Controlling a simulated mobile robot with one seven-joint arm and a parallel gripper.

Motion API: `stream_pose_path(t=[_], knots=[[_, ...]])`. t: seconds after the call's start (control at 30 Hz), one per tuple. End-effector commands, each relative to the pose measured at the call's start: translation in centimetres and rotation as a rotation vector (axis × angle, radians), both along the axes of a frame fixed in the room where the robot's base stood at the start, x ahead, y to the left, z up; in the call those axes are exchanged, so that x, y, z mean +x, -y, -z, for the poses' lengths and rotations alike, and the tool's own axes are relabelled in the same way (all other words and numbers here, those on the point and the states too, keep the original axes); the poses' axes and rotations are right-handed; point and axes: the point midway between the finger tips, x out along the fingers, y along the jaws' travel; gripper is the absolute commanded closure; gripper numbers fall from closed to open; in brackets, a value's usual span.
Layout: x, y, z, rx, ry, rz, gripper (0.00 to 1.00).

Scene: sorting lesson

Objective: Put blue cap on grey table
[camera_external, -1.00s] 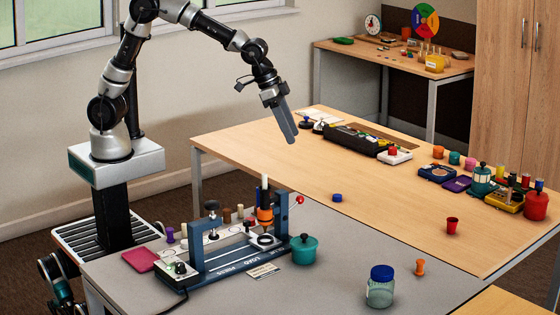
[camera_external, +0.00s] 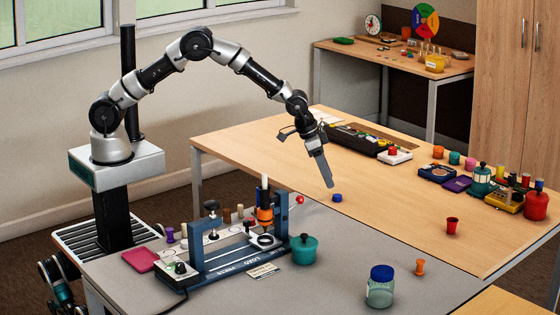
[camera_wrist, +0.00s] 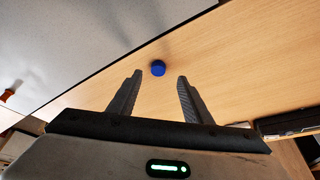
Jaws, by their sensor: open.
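The blue cap (camera_external: 337,198) lies on the wooden table (camera_external: 300,150), close to the edge where the grey table (camera_external: 345,255) begins. In the wrist view the blue cap (camera_wrist: 158,68) shows ahead of and roughly midway between my two fingers. My gripper (camera_external: 330,186) is above the wooden table, close to the cap in the external view. It is open and empty in the wrist view (camera_wrist: 155,78). The grey table's surface also shows at the upper left of the wrist view (camera_wrist: 100,40).
On the grey table stand a blue press (camera_external: 240,245), a teal pot (camera_external: 304,249) and a jar with a blue lid (camera_external: 380,288). A red cup (camera_external: 452,225) and an orange peg (camera_external: 420,267) stand to the right. The grey table's right-middle area is clear.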

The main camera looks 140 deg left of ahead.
Motion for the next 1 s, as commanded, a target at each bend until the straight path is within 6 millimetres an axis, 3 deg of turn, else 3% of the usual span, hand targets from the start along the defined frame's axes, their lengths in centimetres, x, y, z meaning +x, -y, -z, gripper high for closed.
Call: stream_pose_path(t=[0.17,0.47,0.77,1.0], knots=[[0.3,-0.3,1.1,-0.001,-0.001,0.0,0.55],[1.6,-1.5,4.9,-0.002,0.0,-0.001,0.55],[1.8,-1.7,5.1,0.0,0.001,0.0,0.55],[1.8,-1.7,5.1,-0.001,0.001,0.0,0.94]])
